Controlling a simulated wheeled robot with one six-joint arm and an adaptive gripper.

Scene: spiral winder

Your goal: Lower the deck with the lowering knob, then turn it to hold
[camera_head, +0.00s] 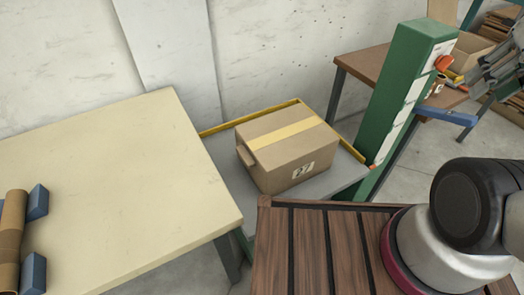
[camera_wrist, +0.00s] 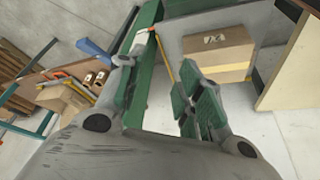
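The deck (camera_head: 233,178) is a grey platform with a yellow rim, low beside a green column (camera_head: 402,85). A taped cardboard box (camera_head: 285,150) sits on it; the box also shows in the wrist view (camera_wrist: 217,55). I see no finger touching the knob.
A cream table (camera_head: 110,180) stands left of the deck, with a brown roll (camera_head: 12,235) between blue blocks. A brown bench (camera_head: 362,62) with boxes stands behind the column. A blue bar (camera_head: 445,116) juts right from near the column. Bare floor shows at right.

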